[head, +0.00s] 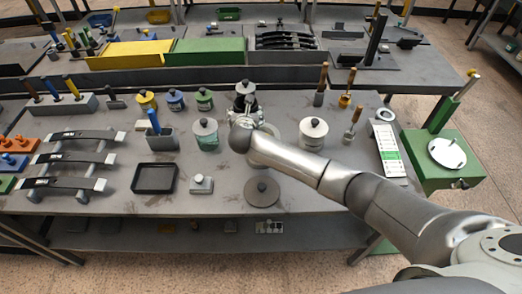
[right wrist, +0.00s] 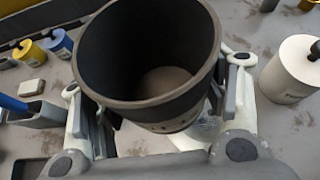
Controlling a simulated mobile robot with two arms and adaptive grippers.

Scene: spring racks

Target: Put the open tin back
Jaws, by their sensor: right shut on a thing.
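The open tin (right wrist: 150,70) is dark grey and has no lid. In the right wrist view I look down into its empty inside. My right gripper (right wrist: 158,112) is shut on its sides; the tin hides part of the fingers. In the head view my right gripper (head: 246,118) is over the back-middle of the table, and my own wrist mostly hides the tin. Whether the tin touches the table I cannot tell. A round grey lid (head: 262,192) with a dark knob lies near the front edge. My left gripper is not in view.
A white lidded tin (head: 313,132) stands right of the gripper, a green-and-white one (head: 205,134) left. Small yellow (head: 147,99), blue (head: 175,99) and green (head: 204,98) tins stand behind. A black tray (head: 155,178) is at front left. Bare table surrounds the lid.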

